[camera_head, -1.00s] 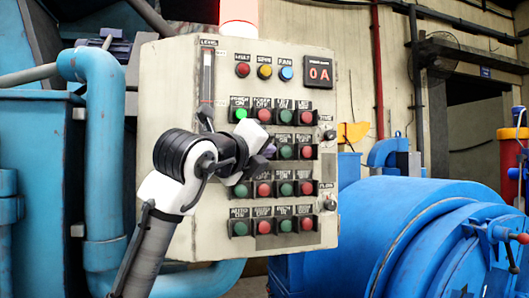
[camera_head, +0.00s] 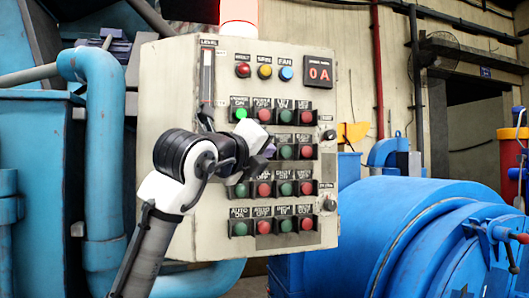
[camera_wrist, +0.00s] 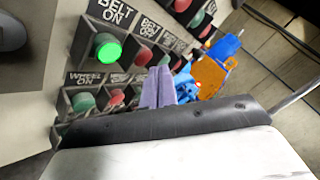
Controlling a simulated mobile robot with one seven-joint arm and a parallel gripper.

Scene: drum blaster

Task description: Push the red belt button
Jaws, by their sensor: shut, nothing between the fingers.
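The red belt button (camera_wrist: 141,57) shows in the wrist view beside a lit green button (camera_wrist: 107,48) labelled BELT ON. My wrist hides the left part of the second row.
The control panel (camera_head: 210,215) carries several rows of red and green buttons in dark housings. A WHEEL ON button (camera_wrist: 83,102) is close to the belt pair. A blue pipe (camera_head: 103,160) stands left, and a blue drum (camera_head: 350,235) lies right.

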